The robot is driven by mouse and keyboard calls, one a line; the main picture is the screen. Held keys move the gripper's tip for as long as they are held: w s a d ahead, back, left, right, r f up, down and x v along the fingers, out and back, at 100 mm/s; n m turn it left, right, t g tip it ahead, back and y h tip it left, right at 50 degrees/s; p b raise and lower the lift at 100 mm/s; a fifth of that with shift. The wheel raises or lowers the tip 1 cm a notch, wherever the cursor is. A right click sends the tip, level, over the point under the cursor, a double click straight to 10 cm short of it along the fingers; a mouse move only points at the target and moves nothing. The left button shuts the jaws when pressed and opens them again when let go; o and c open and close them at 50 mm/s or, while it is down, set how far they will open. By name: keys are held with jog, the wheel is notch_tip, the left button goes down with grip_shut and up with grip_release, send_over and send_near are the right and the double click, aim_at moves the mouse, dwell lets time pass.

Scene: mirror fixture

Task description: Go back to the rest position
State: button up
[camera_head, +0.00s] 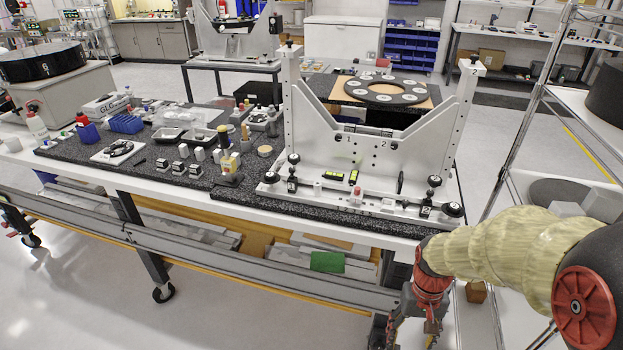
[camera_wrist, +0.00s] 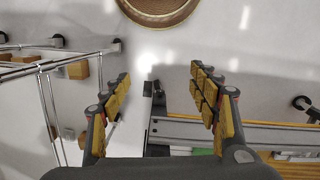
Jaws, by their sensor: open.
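In the head view my arm, in a pale yellow sleeve, comes in from the right edge. Its red wrist hangs low in front of the table's right end, and the fingertips are not clear there. The white mirror fixture (camera_head: 372,158) stands upright on the black slab of the workbench, apart from my arm.
The workbench (camera_head: 190,200) holds blue bins (camera_head: 124,123), bottles and several small parts. A metal rack (camera_head: 520,130) stands to the right. The table's frame (camera_wrist: 190,130) is close to the right finger in the wrist view. Clear floor (camera_head: 60,285) lies at the front left.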

jog(key=s+a+r+t+p, duration=0.1)
jog(key=s+r+t, duration=0.1)
jog(key=r, duration=0.6)
jog(key=s+a+r+n+t+p, duration=0.1)
jog(key=s+a+r+t, duration=0.1)
jog(key=r, duration=0.6)
jog(key=s+a+r+t, duration=0.1)
jog(key=s+r+t, duration=0.2)
jog(key=r, duration=0.6)
jog(key=shift+s+a+n+p, duration=0.3)
jog(key=shift+s+a+p, duration=0.1)
jog(key=shift+s, duration=0.2)
